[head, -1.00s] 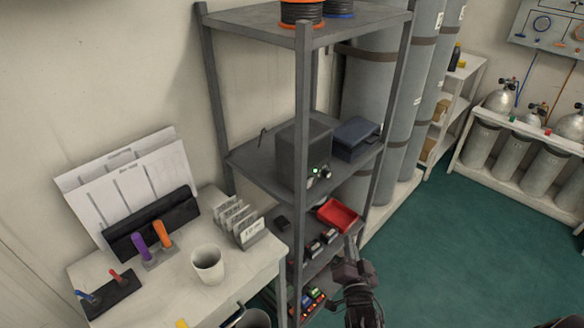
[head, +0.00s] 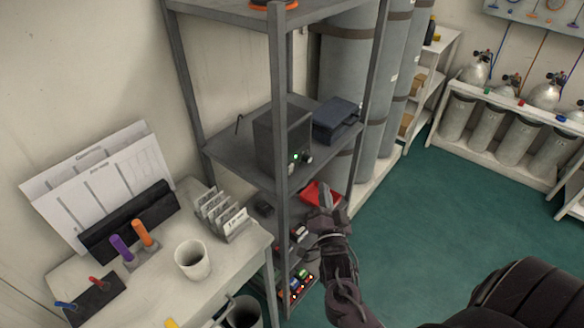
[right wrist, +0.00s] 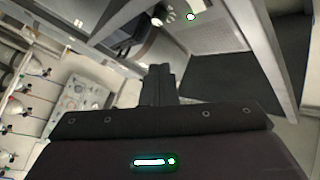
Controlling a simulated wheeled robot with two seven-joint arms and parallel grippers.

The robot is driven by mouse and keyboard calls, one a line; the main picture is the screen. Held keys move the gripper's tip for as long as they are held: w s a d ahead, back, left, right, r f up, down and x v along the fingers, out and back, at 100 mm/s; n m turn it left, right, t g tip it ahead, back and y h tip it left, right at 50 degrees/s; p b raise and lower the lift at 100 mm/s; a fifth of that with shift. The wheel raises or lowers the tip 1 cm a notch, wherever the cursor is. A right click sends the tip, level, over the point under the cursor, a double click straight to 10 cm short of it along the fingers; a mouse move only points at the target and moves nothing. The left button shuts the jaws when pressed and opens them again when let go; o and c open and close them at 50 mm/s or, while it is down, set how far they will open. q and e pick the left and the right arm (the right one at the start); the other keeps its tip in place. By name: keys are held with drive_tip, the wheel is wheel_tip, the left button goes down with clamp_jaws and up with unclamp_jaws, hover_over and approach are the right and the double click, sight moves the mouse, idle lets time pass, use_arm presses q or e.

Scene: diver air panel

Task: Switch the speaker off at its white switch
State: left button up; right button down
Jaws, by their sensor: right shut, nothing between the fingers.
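The speaker is a dark grey box (head: 274,136) on the middle shelf of the rack, partly behind a front post. A green light (head: 295,157) glows on its front, with a pale round knob (head: 307,159) beside it. In the right wrist view the speaker's front (right wrist: 207,38) is at the top, with a bright green-rimmed light (right wrist: 190,16) on it. I cannot clearly make out the white switch. My right gripper (head: 325,192) is shut and empty, below and right of the speaker, apart from it. In the right wrist view its fingers (right wrist: 160,72) are together. My left gripper is out of view.
A blue-grey case (head: 336,118) stands right of the speaker. A red tray (head: 312,193) lies on the shelf below, near my right gripper. Rack posts (head: 279,110) stand in front. A desk with a white mug (head: 192,259) is at left. Green floor is clear at right.

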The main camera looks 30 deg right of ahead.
drive_tip(key=shift+w+a+r+b, duration=0.15)
drive_tip(key=shift+w+a+b, duration=0.25)
drive_tip(key=shift+w, duration=0.7)
drive_tip(key=shift+w+a+r+b, duration=0.15)
drive_tip(key=shift+w+a, duration=0.35)
drive_tip(key=shift+w, duration=0.55)
drive_tip(key=shift+w+a+r+b, duration=0.15)
drive_tip(key=shift+w+a+b, duration=0.25)
drive_tip(key=shift+w, duration=0.7)
drive_tip(key=shift+w+a, duration=0.1)
drive_tip(key=shift+w+a, duration=0.1)
drive_tip(key=shift+w, duration=0.2)
drive_tip(key=shift+w+a+r, duration=0.1)
drive_tip(key=shift+w, duration=0.15)
drive_tip(key=shift+s, duration=0.1)
drive_tip(key=shift+s+d, duration=0.25)
drive_tip(key=shift+s, duration=0.35)
drive_tip(key=shift+s+d+f+p, duration=0.15)
drive_tip(key=shift+s+d+p, duration=0.15)
drive_tip(key=shift+s, duration=0.45)
drive_tip(key=shift+s+d+f+p, duration=0.1)
drive_tip(key=shift+s+d+p, duration=0.2)
drive_tip(key=shift+s, duration=0.5)
drive_tip(key=shift+s+d+f+p, duration=0.15)
drive_tip(key=shift+s+d+p, duration=0.15)
drive_tip(key=shift+s, duration=0.45)
